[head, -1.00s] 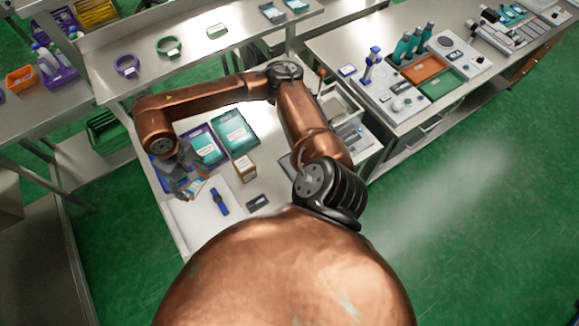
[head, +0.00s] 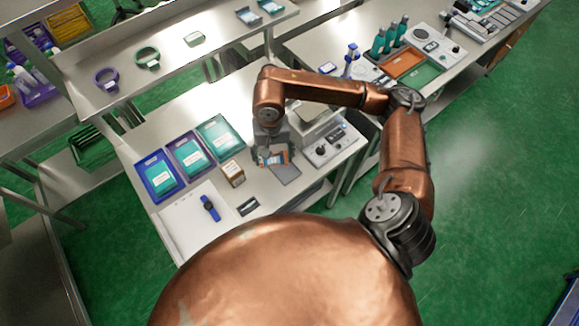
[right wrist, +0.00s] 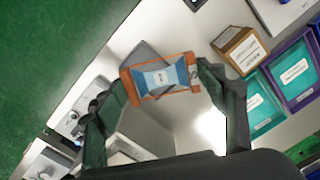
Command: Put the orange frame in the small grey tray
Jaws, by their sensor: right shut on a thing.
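My right gripper (head: 270,148) is shut on the orange frame (head: 277,159), which has a blue and white middle. In the right wrist view the frame (right wrist: 191,72) spans between the two fingers (right wrist: 163,88). The small grey tray (head: 286,175) lies on the table just in front of the gripper in the head view. In the wrist view part of the tray (right wrist: 143,54) shows behind the frame, which covers the rest. The frame looks held above the table beside or partly over the tray; its height is hard to tell. My left gripper is not in view.
A small carton (head: 233,173) stands left of the tray. Blue, purple and green trays (head: 190,155) line up further left. A grey box with a control panel (head: 325,148) stands to the right. A white mat with a blue watch-like item (head: 210,208) lies near the front.

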